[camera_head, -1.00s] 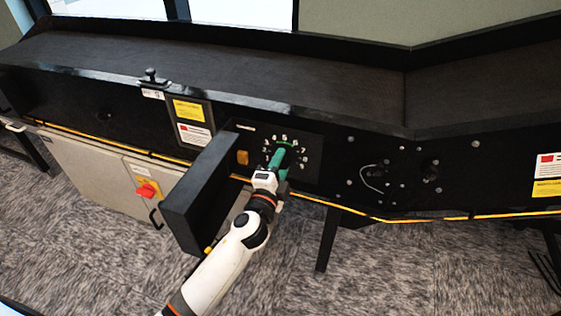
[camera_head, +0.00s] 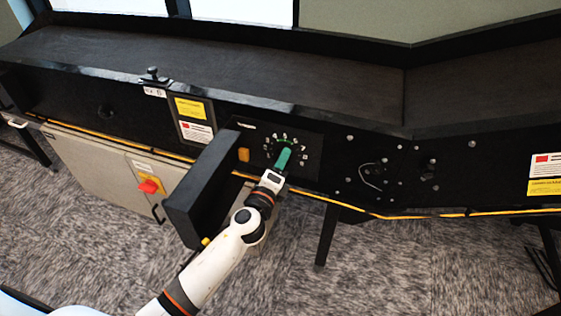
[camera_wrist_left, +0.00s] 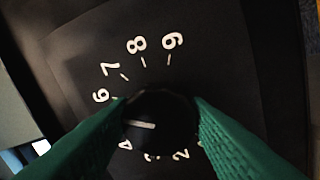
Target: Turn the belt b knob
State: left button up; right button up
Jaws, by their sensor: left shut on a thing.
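The black belt b knob (camera_wrist_left: 165,118) is in the middle of the left wrist view, with a white pointer line that runs toward the left finger. White numbers ring it on a black dial plate (camera_wrist_left: 215,75); 6, 7, 8 and 9 show above, and the left finger hides part of the ring near the pointer. My left gripper (camera_head: 284,158) has its green fingers on both sides of the knob, shut on it. In the head view the gripper covers most of the knob. My right gripper is not in view.
A black box-shaped part (camera_head: 207,190) juts out just left of my left arm. An orange button (camera_head: 243,155) sits left of the dial. A red switch (camera_head: 149,186) is on the grey cabinet (camera_head: 90,175). The conveyor belt (camera_head: 250,75) runs above.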

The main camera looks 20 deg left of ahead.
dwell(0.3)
pick_arm(q)
jog(key=o, duration=1)
jog(key=shift+c, duration=0.2)
jog(key=s+b, duration=0.1)
jog(key=s, duration=1.1)
jog(key=shift+a+f, duration=0.35)
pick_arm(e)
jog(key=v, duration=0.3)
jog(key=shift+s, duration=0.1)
pick_arm(q)
jog(key=shift+f, duration=0.1)
